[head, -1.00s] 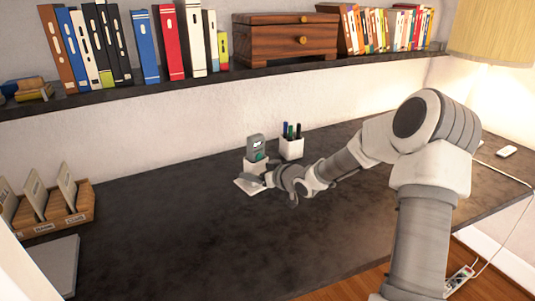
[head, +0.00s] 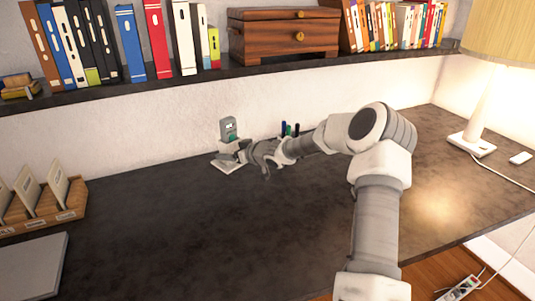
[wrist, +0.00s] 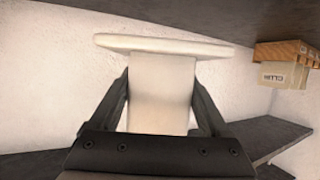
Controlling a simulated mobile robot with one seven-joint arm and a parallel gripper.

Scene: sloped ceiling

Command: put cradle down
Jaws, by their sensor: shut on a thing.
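The cradle (head: 228,163) is a white stand with a flat base plate, holding a grey handset (head: 228,128) with a small screen. It is over the back of the dark desk, near the wall. My gripper (head: 243,152) reaches it from the right and is shut on its white post. In the wrist view the two dark fingers (wrist: 160,95) press both sides of the post (wrist: 160,90), and the base plate (wrist: 160,46) lies across its far end. The arm hides part of the cradle. I cannot tell whether the base touches the desk.
A pen cup with pens (head: 290,129) is mostly hidden behind my arm, right of the cradle. A wooden card file (head: 45,222) and a grey flat item (head: 30,268) are at the left. A shelf (head: 190,78) runs above. The desk (head: 160,220) between is clear.

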